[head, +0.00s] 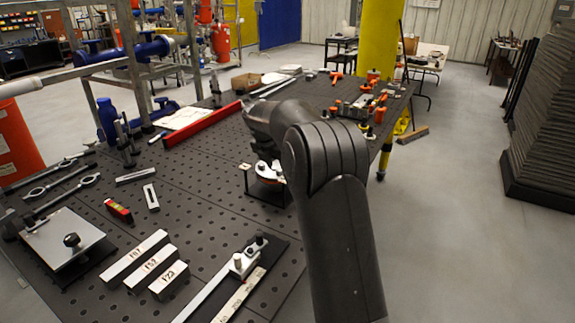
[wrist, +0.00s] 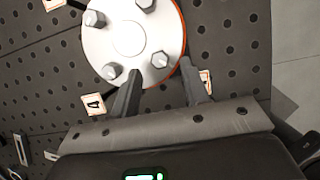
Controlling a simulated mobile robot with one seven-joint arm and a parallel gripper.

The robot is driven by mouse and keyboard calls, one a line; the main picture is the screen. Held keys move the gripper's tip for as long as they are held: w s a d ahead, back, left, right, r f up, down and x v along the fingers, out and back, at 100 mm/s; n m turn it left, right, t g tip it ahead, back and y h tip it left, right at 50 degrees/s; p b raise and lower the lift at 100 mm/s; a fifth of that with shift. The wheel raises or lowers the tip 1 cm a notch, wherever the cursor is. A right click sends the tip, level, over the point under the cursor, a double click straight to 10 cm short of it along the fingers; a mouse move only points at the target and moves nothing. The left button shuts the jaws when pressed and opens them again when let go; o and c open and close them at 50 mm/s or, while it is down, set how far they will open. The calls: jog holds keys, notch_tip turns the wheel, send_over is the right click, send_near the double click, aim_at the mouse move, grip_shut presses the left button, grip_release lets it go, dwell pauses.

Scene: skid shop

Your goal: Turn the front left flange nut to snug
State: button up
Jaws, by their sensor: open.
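The flange (wrist: 129,40) is a pale round disc with an orange rim and several nuts on studs around its face. In the wrist view my gripper (wrist: 161,66) is open, its fingers reaching over the disc's near edge. One nut (wrist: 159,60) lies between the fingertips in the picture; I cannot tell whether they touch it. Another nut (wrist: 113,71) is just left of the left finger, near a tag marked 4 (wrist: 94,104). Which nut is the front left one is not clear.
The perforated table (head: 205,207) carries a red bar (head: 202,124), marked blocks (head: 152,264) and a clamp rail (head: 222,283) near the flange. A second tag (wrist: 206,78) sits by the right finger. Tools and orange-handled clamps lie at the table's back right.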

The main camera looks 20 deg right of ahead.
jog(key=v, duration=0.9)
jog(key=s+r+m, duration=0.3)
jog(key=s+m, duration=0.3)
jog(key=s, duration=0.5)
jog(key=s+r+m+t+y, duration=0.1)
jog(key=s+r+m, duration=0.2)
jog(key=s+m, duration=0.4)
jog(key=shift+s+a+r, duration=0.3)
jog(key=shift+s+r, duration=0.05)
jog(key=shift+s, duration=2.2)
jog(key=s+f+m+y, duration=0.1)
jog(key=s+f+m, duration=0.3)
jog(key=s+m, duration=0.3)
jog(key=s+f+m+t+y, duration=0.1)
jog(key=s+f+m, duration=0.3)
jog(key=s, duration=1.1)
jog(key=m, duration=0.3)
jog(key=shift+a, duration=0.3)
